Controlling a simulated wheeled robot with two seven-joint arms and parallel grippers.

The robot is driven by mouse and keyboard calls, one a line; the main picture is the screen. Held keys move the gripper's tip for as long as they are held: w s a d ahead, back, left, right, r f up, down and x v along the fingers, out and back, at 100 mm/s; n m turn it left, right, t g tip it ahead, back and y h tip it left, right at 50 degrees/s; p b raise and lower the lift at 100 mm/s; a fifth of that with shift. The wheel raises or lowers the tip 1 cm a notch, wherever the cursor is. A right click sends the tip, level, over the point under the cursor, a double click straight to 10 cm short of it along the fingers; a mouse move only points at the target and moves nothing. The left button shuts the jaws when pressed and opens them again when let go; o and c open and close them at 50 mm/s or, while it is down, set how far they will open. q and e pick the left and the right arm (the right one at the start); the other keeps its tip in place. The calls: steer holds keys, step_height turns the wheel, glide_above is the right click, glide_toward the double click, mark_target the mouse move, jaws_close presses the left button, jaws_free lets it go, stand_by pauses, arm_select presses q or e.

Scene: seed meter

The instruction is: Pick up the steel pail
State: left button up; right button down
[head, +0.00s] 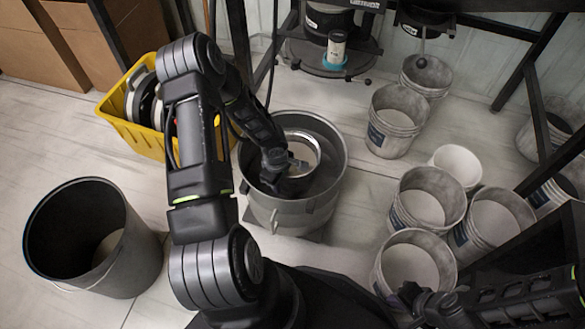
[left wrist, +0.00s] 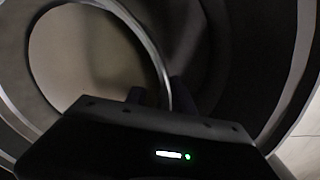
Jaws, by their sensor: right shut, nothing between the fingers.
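The steel pail, a round vessel with a shiny rim (head: 312,139), stands inside a larger grey round container (head: 290,222) in the middle of the head view. In the left wrist view its bright rim (left wrist: 150,45) curves down between my left gripper's fingers (left wrist: 157,97). My left gripper (head: 296,165) reaches down into the container at the pail's near left rim. Its fingers appear apart, one on each side of the rim; the tips are mostly hidden. My right gripper (head: 410,295) is shut and empty at the lower right, by a grey bucket.
A black bin (head: 120,265) stands at left, with a yellow crate (head: 135,135) behind it. Several grey buckets (head: 428,195) stand at right, and a machine (head: 335,70) is at the back. Dark frame posts cross the right side.

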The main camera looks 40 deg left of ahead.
arm_select(q)
steer(key=shift+c, duration=0.3)
jaws_close()
steer(key=shift+r, duration=0.1)
stand_by(1.1)
